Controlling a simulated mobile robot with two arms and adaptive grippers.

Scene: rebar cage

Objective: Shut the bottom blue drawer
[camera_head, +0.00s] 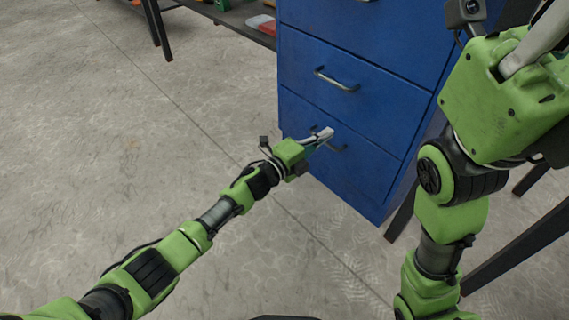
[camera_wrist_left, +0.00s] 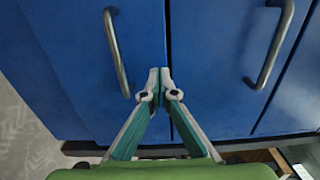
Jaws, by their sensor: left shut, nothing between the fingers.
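The bottom blue drawer (camera_head: 350,172) is the lowest front of the blue cabinet in the head view, with a curved metal handle. It looks almost flush with the drawer above; I cannot tell if a small gap remains. My left gripper (camera_head: 326,133) is shut and empty, in front of the bottom drawer by its handle. In the left wrist view the gripper's fingertips (camera_wrist_left: 160,78) meet near the seam between two fronts, right of the bottom drawer's handle (camera_wrist_left: 118,52). Contact is unclear. My right gripper (camera_head: 538,45) shows partly at the upper right; its fingertips are out of frame.
The middle drawer (camera_head: 365,95) with its own handle (camera_head: 335,79) is above. A dark shelf (camera_head: 225,15) holding several items stands behind, left of the cabinet. Dark legs (camera_head: 520,245) stand at the right. The floor (camera_head: 120,130) at left is clear.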

